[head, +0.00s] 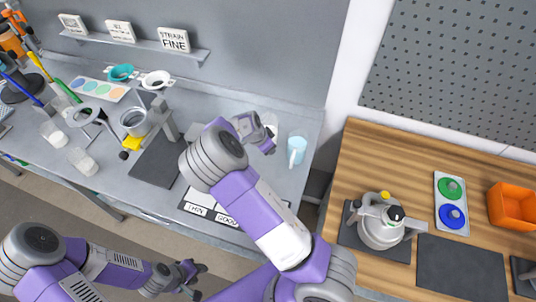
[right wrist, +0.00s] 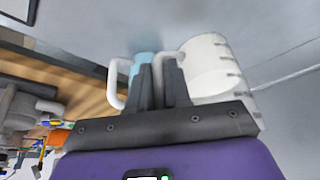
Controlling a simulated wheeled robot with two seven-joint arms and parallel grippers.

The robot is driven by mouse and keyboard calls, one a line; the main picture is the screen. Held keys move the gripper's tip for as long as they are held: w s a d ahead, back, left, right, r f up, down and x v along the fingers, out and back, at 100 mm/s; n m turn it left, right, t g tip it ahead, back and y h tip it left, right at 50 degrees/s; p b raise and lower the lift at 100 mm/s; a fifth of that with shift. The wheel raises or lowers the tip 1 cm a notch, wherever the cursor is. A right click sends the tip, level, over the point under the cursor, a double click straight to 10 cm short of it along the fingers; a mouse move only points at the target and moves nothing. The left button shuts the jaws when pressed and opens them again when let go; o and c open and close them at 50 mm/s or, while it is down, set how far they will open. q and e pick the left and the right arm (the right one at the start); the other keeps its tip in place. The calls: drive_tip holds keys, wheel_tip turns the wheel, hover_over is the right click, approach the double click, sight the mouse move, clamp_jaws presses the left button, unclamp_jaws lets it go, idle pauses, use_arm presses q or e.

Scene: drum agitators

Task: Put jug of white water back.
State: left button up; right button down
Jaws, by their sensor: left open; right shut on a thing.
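The jug of white water (right wrist: 212,66) is a whitish measuring jug with dark marks. In the right wrist view it is just right of my right gripper (right wrist: 160,82), which is shut on its handle. In the head view my right gripper (head: 262,138) is at the right end of the grey bench, and the jug (head: 270,121) shows only partly behind it. A light blue jug (head: 297,150) stands close to the right; it also shows behind the fingers in the right wrist view (right wrist: 146,62). My left gripper (head: 190,272) is open and empty at the bottom, off the bench's front.
Labelled cards (head: 200,203) lie at the grey bench's front edge, beside a dark mat (head: 155,163). Strainers, stands and glass beakers (head: 82,161) crowd the left. A wooden table (head: 345,170) at right holds a metal drum device (head: 379,229) and an orange bin (head: 512,206).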

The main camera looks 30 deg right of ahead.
drive_tip(key=shift+f, duration=2.55)
drive_tip(key=c, duration=1.1)
unclamp_jaws()
drive_tip(key=v, duration=1.2)
drive_tip(key=shift+r, duration=0.1)
drive_tip(key=shift+s, duration=0.1)
